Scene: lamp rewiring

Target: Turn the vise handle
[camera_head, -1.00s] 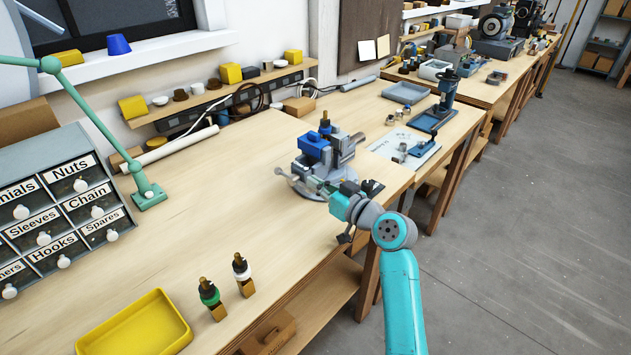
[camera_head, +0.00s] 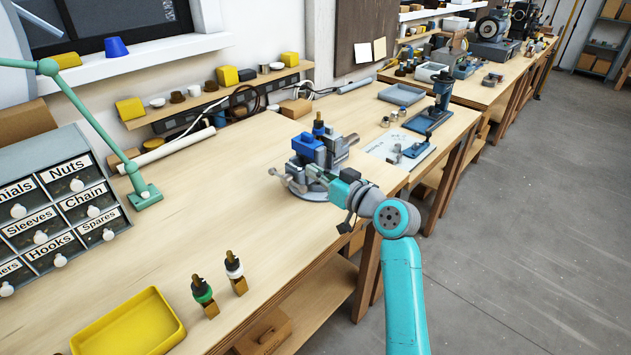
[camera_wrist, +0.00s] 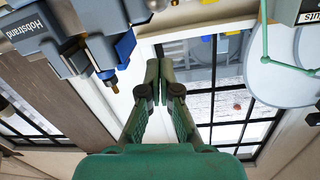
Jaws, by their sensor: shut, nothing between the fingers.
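The grey vise (camera_head: 310,188) stands on the near bench, with blue parts (camera_head: 306,146) on top and a dark fitting with a brass tip (camera_head: 318,120) upright in it. Its handle (camera_head: 273,172) shows as a grey ball end on the vise's left side. My gripper (camera_head: 318,180) is at the vise's near side, close to the handle; I cannot tell whether they touch. In the wrist view my gripper (camera_wrist: 160,72) is shut and empty, its green fingertips together. The vise (camera_wrist: 65,35) shows upside down at upper left there, with the brass tip (camera_wrist: 114,86) hanging down.
Two lamp sockets (camera_head: 203,292) (camera_head: 235,268) stand on wooden blocks nearer the front. A yellow tray (camera_head: 130,325) lies at the front left. A green lamp arm (camera_head: 95,120) and labelled drawers (camera_head: 60,195) stand at left. Open bench lies between them and the vise.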

